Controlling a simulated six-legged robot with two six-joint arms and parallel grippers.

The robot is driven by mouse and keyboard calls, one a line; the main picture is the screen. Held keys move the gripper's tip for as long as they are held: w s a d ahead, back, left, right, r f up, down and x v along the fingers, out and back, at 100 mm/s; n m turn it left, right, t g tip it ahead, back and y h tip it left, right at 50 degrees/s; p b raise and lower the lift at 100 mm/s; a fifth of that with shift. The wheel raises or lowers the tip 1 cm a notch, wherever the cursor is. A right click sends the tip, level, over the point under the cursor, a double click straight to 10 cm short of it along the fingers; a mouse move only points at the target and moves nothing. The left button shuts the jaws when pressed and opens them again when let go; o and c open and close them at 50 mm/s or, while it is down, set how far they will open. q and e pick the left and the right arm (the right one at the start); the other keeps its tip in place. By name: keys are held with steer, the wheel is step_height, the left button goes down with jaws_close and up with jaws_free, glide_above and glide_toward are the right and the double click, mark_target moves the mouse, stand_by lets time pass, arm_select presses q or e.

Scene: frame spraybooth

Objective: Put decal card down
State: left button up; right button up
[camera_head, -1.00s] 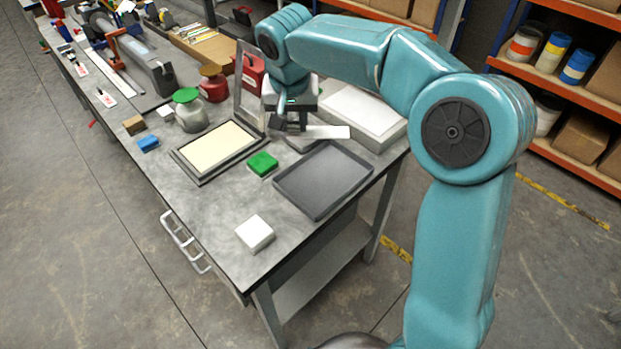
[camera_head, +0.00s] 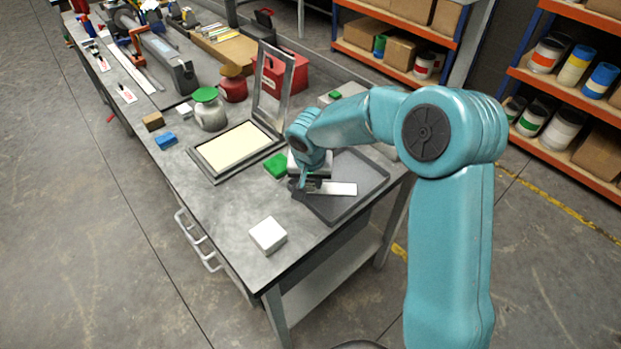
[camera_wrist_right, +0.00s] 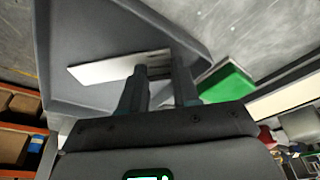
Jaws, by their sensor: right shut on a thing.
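The decal card (camera_head: 340,188) is a flat white strip held over the dark grey tray (camera_head: 372,190) at the right of the workbench. My right gripper (camera_head: 313,185) is shut on one end of the card, near the tray's left side. In the right wrist view, the card (camera_wrist_right: 105,68) reaches out to the left from between the fingers (camera_wrist_right: 158,80), with the tray (camera_wrist_right: 75,28) behind it. I cannot tell whether the card touches the tray floor. My left gripper is not in view.
A green block (camera_head: 276,166) sits just left of the tray. A white block (camera_head: 268,235) lies near the bench's front. A framed cream panel (camera_head: 236,147) with a raised frame (camera_head: 274,88) stands behind. The bench between the blocks is clear.

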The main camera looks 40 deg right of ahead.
steer(key=shift+s, duration=0.1)
steer(key=o, duration=1)
steer(key=shift+f, duration=0.1)
steer(key=shift+r, duration=0.35)
steer(key=v, duration=1.1)
steer(key=shift+s+r, duration=0.15)
steer(key=shift+r, duration=0.25)
